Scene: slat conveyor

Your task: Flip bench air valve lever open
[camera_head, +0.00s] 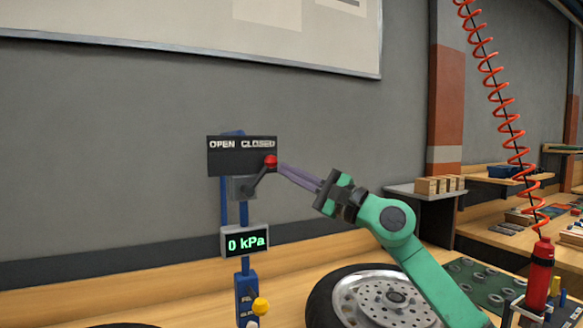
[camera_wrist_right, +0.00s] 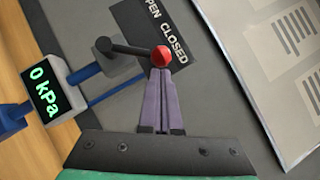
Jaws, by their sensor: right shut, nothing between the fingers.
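The air valve's black lever (camera_head: 257,181) ends in a red knob (camera_head: 271,161) and leans up and right, toward the word CLOSED on the dark label plate (camera_head: 227,160). The gauge (camera_head: 245,242) below reads 0 kPa. My right gripper (camera_head: 283,168) comes from the right, shut and empty, with its purple fingertips at the right side of the knob. In the right wrist view the shut fingers (camera_wrist_right: 161,75) end right at the red knob (camera_wrist_right: 161,56); I cannot tell whether they touch it. My left gripper is not in view.
A blue post (camera_head: 244,213) carries the valve above the wooden bench. A wheel with a tire (camera_head: 320,302) lies below my right arm. A red bottle (camera_head: 540,275) under a coiled red hose (camera_head: 497,85) stands at right.

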